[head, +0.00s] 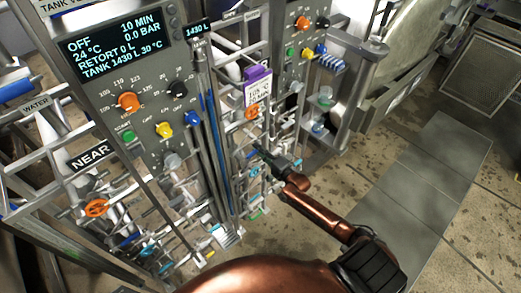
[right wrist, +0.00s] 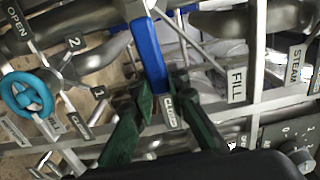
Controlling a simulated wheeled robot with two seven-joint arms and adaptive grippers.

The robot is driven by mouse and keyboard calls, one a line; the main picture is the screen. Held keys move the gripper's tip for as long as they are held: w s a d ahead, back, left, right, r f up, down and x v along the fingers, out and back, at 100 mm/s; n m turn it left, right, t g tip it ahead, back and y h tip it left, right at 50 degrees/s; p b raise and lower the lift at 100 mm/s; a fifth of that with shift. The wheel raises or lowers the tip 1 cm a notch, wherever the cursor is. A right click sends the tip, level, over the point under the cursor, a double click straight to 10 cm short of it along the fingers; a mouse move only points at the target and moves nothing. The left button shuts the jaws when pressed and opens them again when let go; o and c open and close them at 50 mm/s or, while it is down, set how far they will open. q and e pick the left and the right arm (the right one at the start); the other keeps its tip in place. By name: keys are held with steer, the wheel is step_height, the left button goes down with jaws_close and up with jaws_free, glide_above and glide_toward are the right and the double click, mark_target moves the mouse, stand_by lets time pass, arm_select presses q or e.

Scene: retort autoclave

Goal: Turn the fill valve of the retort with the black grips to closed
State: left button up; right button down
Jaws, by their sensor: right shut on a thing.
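My right gripper (head: 265,155) reaches in among the pipes in the middle of the head view. In the right wrist view, its dark green fingers (right wrist: 163,92) are shut on the lower end of a blue valve lever (right wrist: 147,50). The lever stands nearly upright in that view. A CLOSED label (right wrist: 168,112) is beside the fingertips, and an OPEN label (right wrist: 17,22) is at the upper left. A FILL label (right wrist: 237,84) hangs right of the lever. The valve body is partly hidden. I cannot make out black grips. My left gripper is not in view.
A teal handwheel (right wrist: 28,93) is left of the fingers, and a STEAM label (right wrist: 297,62) is at the right. In the head view, a control panel (head: 130,75) and NEAR sign (head: 90,155) stand left. Pipes crowd the gripper. Floor (head: 400,185) is clear at right.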

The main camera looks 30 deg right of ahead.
steer(key=shift+f, duration=0.3)
steer(key=c, duration=1.8)
jaws_free()
steer(key=shift+r, duration=0.1)
steer(key=shift+c, duration=0.2)
steer(key=s+d, duration=0.2)
steer(key=s, duration=1)
